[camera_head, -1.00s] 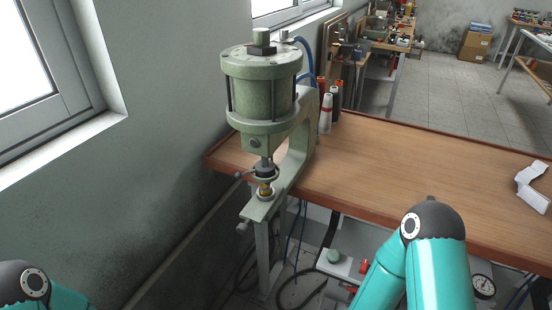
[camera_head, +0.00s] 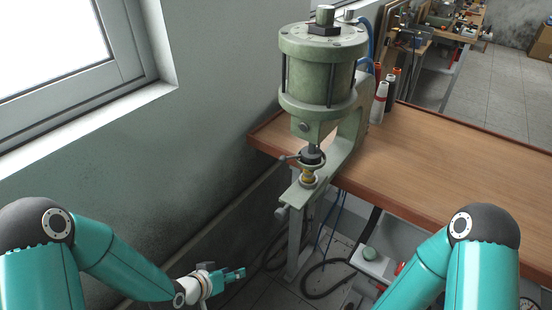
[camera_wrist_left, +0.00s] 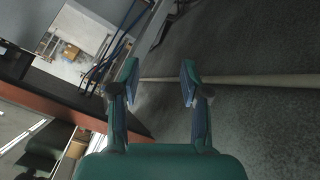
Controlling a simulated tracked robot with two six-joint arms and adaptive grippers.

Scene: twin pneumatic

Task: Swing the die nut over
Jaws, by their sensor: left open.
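The green pneumatic press (camera_head: 320,75) stands at the left end of the wooden table. Under its cylinder, the dark die nut (camera_head: 312,157) with a small side handle (camera_head: 289,158) sits on the ram, above a brass die part (camera_head: 308,175). My left gripper (camera_head: 236,272) is below and left of the press, low beside the wall, apart from it. In the left wrist view my left gripper (camera_wrist_left: 158,80) has its fingers spread with nothing between them. The die nut cannot be made out in that view. Only my right arm shows in the head view; its gripper is hidden.
The wooden table (camera_head: 450,150) is mostly clear. Thread cones (camera_head: 380,100) stand behind the press. A grey wall (camera_head: 200,150) runs close on the left. A pale pipe (camera_wrist_left: 240,80) crosses the wrist view.

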